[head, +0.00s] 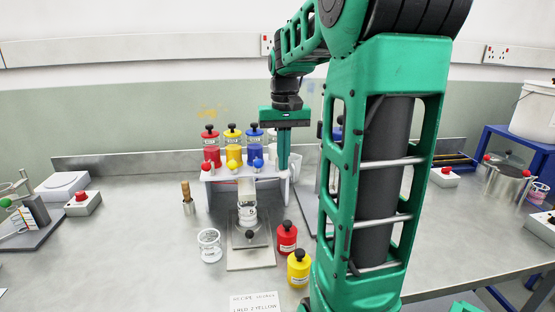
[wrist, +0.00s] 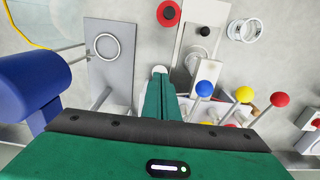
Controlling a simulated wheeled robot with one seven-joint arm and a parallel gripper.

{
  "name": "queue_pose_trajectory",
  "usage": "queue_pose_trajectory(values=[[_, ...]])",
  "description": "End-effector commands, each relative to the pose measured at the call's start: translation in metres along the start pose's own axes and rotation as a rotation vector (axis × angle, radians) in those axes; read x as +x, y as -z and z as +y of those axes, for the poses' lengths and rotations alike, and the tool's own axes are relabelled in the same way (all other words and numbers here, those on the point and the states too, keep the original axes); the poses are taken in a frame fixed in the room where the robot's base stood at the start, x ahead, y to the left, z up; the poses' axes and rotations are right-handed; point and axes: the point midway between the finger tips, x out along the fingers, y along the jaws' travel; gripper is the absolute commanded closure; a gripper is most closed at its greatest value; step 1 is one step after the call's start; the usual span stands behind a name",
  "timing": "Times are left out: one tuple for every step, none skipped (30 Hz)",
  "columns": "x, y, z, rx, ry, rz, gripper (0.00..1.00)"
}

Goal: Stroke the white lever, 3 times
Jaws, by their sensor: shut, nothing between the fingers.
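A white nozzle gantry (head: 213,196) stands mid-table with red (head: 206,166), yellow (head: 232,164) and blue (head: 258,163) ball-ended levers along its front. The white lever's ball (wrist: 159,70) shows in the wrist view just past my fingertips, beside the blue ball (wrist: 204,89). In the head view it is at the gantry's right end (head: 284,174), right below my fingers. My gripper (head: 283,166) points down over it, fingers together and empty. It also shows in the wrist view (wrist: 160,84). I cannot tell whether the fingers touch the ball.
Red (head: 211,152), yellow (head: 233,152) and blue (head: 254,151) bottles stand on the gantry. A loose red bottle (head: 287,238), a yellow bottle (head: 299,268) and a glass jar (head: 209,246) stand in front. A recipe card (head: 254,304) lies nearest. The table's left middle is mostly clear.

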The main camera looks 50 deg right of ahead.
Motion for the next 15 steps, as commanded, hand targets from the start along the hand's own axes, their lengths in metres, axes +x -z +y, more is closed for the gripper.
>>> queue_pose_trajectory(values=[[-0.005,0.000,0.000,-0.001,0.000,0.002,1.00],[-0.009,0.001,0.000,-0.001,0.000,0.002,1.00],[-0.013,0.001,0.000,-0.001,0.000,0.002,1.00],[-0.016,0.000,0.000,-0.001,0.000,0.002,1.00],[-0.019,0.000,0.000,-0.001,0.000,0.002,1.00],[-0.023,0.000,0.000,-0.001,0.000,0.002,1.00],[-0.026,0.000,0.000,-0.001,0.000,0.001,1.00],[-0.029,0.001,0.000,-0.001,0.000,0.002,1.00],[-0.033,0.001,0.000,-0.001,0.000,0.002,1.00],[-0.036,0.000,0.000,-0.001,0.000,0.002,1.00],[-0.039,0.000,0.000,0.000,0.000,0.001,1.00],[-0.042,0.000,0.000,0.000,0.000,0.002,1.00],[-0.044,0.000,0.000,0.000,0.000,0.002,1.00],[-0.045,0.000,0.000,0.000,0.000,0.002,1.00],[-0.046,0.000,0.000,0.000,0.000,0.001,1.00]])
